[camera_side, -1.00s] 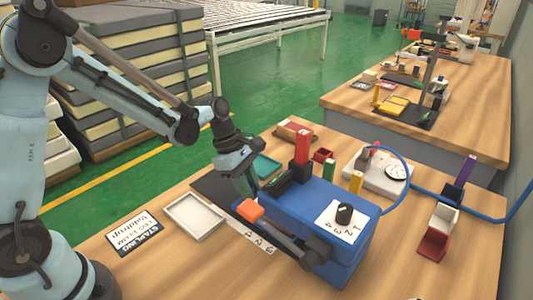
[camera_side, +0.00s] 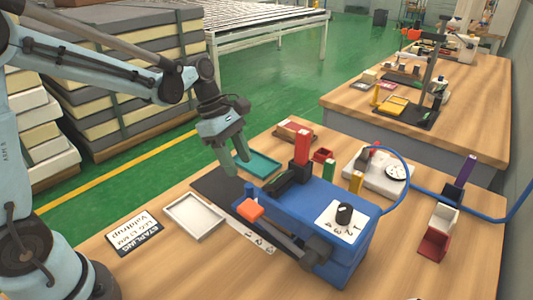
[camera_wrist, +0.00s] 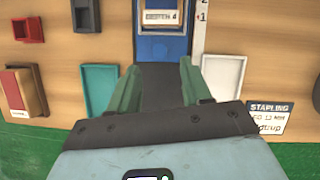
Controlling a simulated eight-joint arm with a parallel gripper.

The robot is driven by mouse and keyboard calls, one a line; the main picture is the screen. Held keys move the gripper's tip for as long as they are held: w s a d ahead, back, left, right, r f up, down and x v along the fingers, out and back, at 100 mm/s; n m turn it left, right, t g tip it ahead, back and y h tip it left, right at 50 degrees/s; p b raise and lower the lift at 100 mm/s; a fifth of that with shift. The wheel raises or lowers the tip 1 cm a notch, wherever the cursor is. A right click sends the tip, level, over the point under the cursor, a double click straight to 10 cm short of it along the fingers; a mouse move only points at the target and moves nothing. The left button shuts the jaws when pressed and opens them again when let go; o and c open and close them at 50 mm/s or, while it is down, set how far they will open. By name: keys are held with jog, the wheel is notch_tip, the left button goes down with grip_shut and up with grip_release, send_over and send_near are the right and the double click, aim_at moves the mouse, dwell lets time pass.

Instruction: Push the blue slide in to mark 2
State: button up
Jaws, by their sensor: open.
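The blue machine (camera_side: 330,262) stands on the table with an orange block (camera_side: 250,210) at its near left end. In the wrist view, a blue part labelled DEPTH 4 (camera_wrist: 163,45) lies ahead of the fingers, at the end of a dark mat (camera_wrist: 163,85); I take this for the slide. A white number strip (camera_wrist: 198,30) runs beside it, with a 1 and a 2 readable. In the side view the strip (camera_side: 252,238) lies on the table. My gripper (camera_side: 237,162) is open and empty above the dark mat, apart from the machine; its fingers (camera_wrist: 160,68) flank the mat.
A teal tray (camera_side: 275,163) is behind my fingers.

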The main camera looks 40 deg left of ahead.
jog(key=shift+v, duration=2.05)
jog(key=s+m+t+y, duration=0.4)
jog(key=s+m, duration=0.6)
jog(key=m, duration=1)
jog(key=shift+a+t+y, duration=0.2)
jog(key=shift+t+y, duration=0.1)
jog(key=shift+t, duration=0.9)
